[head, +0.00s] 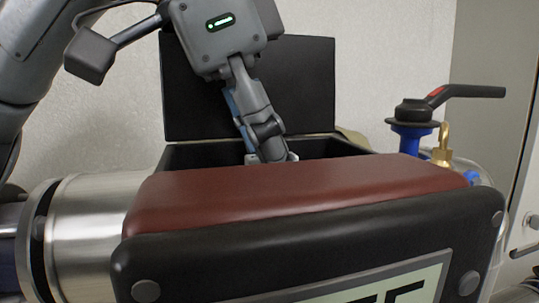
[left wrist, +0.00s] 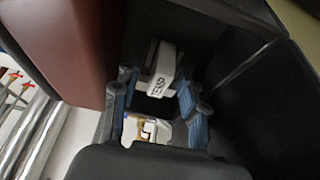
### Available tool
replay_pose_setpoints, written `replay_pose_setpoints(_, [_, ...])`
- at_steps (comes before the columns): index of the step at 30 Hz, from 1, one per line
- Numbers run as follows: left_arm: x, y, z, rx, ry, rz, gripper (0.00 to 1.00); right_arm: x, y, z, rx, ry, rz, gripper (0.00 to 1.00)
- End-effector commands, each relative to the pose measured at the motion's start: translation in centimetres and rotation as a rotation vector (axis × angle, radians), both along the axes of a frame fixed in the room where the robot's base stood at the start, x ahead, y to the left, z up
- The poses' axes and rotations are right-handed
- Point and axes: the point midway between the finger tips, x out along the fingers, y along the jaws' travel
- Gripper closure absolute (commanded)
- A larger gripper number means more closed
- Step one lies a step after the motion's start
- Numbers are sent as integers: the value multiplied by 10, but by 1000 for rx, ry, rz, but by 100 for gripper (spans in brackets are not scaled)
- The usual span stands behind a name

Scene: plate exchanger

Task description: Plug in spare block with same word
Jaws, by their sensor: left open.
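My left gripper (head: 268,152) reaches down into an open black box (head: 208,152) behind the red-topped device. In the left wrist view its two blue-padded fingers (left wrist: 157,95) are apart. A white block (left wrist: 162,70) with a short dark word, perhaps "TEMP", lies inside the box between and just beyond the fingers. A second white block (left wrist: 145,129) with a brass-coloured part shows nearer the palm, partly hidden. In the head view the device's wall hides the blocks. A screen (head: 385,286) on the device shows large dark letters, cut off by the frame. My right gripper is out of view.
The dark red padded top (head: 300,190) of the device stands close in front of the box. The box's raised lid (head: 300,85) stands behind my gripper. A valve with a black-and-red handle (head: 440,98) and a brass fitting (head: 441,150) stands at the right.

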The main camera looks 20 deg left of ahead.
Motion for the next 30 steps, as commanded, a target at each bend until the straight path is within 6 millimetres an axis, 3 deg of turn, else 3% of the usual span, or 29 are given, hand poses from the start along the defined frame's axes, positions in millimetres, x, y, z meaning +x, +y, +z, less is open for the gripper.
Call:
replay_pose_setpoints(8, [-1, 1, 5, -2, -1, 0, 57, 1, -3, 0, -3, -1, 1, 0])
replay_pose_setpoints(18, [-14, 19, 59, -4, -1, -2, 57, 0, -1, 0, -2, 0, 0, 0])
replay_pose_setpoints(30, [-23, 34, 100, 4, 2, 4, 57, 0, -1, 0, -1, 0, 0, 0])
